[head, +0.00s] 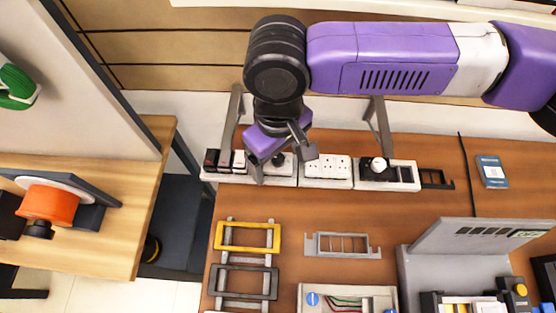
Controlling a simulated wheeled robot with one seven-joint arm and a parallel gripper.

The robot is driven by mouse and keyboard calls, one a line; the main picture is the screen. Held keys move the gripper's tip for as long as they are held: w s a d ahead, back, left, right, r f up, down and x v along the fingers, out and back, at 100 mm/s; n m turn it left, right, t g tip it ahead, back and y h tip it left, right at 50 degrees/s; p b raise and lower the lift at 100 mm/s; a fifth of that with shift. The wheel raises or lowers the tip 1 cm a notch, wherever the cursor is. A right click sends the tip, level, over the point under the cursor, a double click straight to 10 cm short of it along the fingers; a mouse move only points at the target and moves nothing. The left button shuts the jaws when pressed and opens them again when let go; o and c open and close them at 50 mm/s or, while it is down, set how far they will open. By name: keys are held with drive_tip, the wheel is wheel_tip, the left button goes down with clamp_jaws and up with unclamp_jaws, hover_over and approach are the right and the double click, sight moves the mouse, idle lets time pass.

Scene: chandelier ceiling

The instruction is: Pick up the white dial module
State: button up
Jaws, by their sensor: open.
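My gripper (284,162) is open, with its fingers pointing down and spread apart above the row of modules at the back of the brown table. Between the fingers shows a white module with a small dark dial (278,160), partly hidden by the gripper. Whether the fingers touch it or hover above it I cannot tell.
White sockets (326,168) lie right of my gripper and black modules (212,159) left of it. Grey supports (232,115) rise behind the row. A yellow frame (248,237) and a grey frame (343,245) lie in front, with bare table between. A blue card (491,171) lies right.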

drive_tip(key=c, duration=1.3)
drive_tip(key=shift+r, duration=0.1)
wheel_tip(320, 180, up, 20)
drive_tip(key=shift+f+b, duration=0.1)
drive_tip(key=shift+b, duration=0.8)
